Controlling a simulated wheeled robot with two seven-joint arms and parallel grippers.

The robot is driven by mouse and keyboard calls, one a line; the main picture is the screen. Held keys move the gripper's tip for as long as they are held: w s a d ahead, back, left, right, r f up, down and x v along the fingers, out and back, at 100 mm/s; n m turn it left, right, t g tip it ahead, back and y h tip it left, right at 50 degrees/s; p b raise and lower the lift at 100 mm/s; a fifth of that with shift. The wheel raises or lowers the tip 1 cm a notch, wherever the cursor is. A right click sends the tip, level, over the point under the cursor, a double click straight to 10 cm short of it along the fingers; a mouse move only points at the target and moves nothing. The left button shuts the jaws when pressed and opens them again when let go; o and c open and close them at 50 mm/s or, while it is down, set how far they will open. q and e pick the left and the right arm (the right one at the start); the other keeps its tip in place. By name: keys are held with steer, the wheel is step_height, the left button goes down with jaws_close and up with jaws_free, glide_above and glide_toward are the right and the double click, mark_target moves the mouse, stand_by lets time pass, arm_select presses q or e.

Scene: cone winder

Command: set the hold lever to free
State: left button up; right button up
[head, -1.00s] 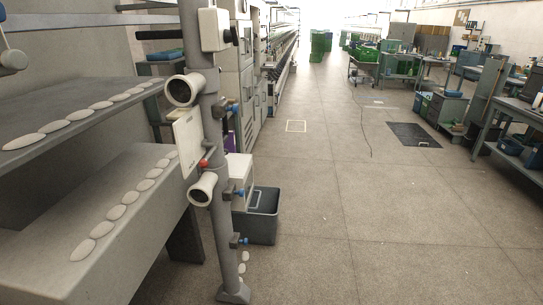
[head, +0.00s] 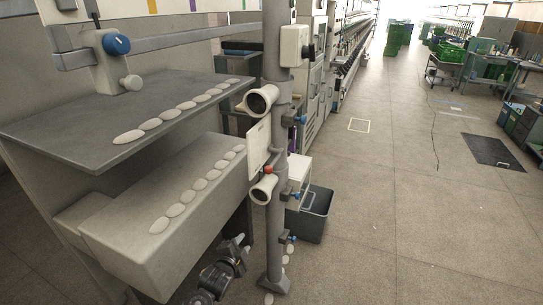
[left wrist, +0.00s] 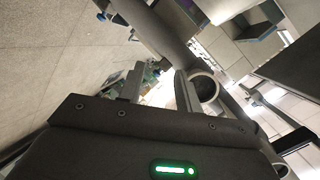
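My left gripper (head: 243,246) is low in the head view, in front of the machine's lower box and left of the grey post. In the left wrist view its two fingers (left wrist: 157,88) stand apart with nothing visible between them. A small red knob (head: 268,168) sits on the post beside a pale plate (head: 258,147), between two white round-mouthed cups (head: 262,100). A blue knob (head: 117,43) sits on a grey block at the upper left. I cannot tell for certain which of these is the hold lever, or its setting. My right gripper is not in view.
The grey post (head: 275,220) stands on the floor. Several white oval pieces line the upper shelf (head: 75,118) and the lower box (head: 125,235). A dark bin (head: 310,222) stands behind the post.

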mark_target(271, 166)
arm_select(q)
steer(key=w+d+r+m+t+h+p, duration=0.1)
steer(key=d+r+m+t, duration=0.15)
steer(key=r, duration=0.95)
steer(key=w+d+r+m+t+h+p, duration=0.1)
steer(key=w+d+r+m+h, duration=0.15)
steer(key=r, duration=0.95)
steer(key=shift+y, duration=0.45)
steer(key=x, duration=0.3)
steer(key=p+x, duration=0.1)
steer(key=x, duration=0.2)
steer(key=p+x, duration=0.1)
steer(key=x, duration=0.2)
steer(key=shift+d, duration=0.3)
steer(key=shift+w+d+p, duration=0.2)
steer(key=shift+w+p, duration=0.1)
steer(key=shift+w, duration=0.2)
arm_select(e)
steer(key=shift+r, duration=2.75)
arm_select(q)
jaws_close()
